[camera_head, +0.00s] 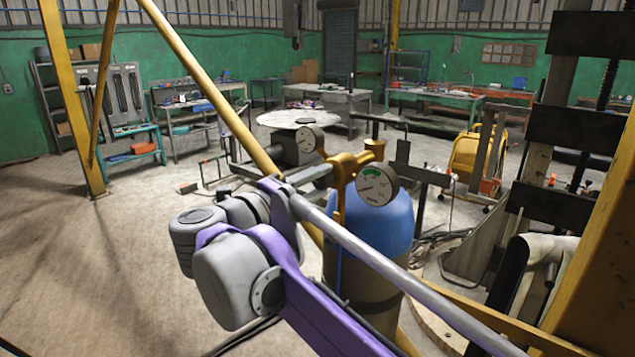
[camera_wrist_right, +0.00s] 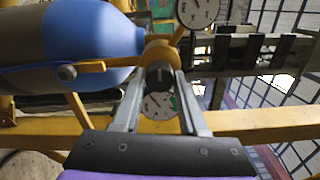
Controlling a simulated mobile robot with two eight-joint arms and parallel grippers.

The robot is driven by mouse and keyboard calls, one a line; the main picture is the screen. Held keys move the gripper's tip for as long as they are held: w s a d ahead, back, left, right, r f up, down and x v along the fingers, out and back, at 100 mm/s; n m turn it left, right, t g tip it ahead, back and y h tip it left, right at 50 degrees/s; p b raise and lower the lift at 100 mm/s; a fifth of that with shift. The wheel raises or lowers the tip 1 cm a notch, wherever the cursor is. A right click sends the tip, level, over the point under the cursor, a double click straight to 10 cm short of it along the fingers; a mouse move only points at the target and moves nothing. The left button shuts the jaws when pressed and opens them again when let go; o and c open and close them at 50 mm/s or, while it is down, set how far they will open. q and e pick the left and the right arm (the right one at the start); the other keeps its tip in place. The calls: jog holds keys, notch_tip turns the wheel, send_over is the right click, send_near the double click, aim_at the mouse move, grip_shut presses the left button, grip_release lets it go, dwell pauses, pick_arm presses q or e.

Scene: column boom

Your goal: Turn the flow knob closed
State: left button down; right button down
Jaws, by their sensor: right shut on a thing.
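A gas cylinder with a blue top (camera_head: 390,222) and tan body stands in the middle of the head view; it lies sideways in the wrist view (camera_wrist_right: 85,35). In the right wrist view, the dark flow knob (camera_wrist_right: 158,74) sits below the brass body, between the fingertips of my right gripper (camera_wrist_right: 159,78). The fingers are shut on it. In the head view my right arm hides the knob and most of the gripper. My left gripper is out of view.
Yellow frame beams (camera_head: 205,85) cross the left and a heavy press frame (camera_head: 577,128) stands close at the right. A yellow cable reel (camera_head: 466,155) and workbenches (camera_head: 328,101) are behind. The floor at left (camera_head: 80,250) is clear.

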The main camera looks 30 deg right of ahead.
dwell(0.3)
jog(key=shift+c, duration=2.2)
grip_release()
jog(key=v, duration=1)
jog(key=shift+a+b, duration=0.4)
jog(key=shift+b, duration=0.05)
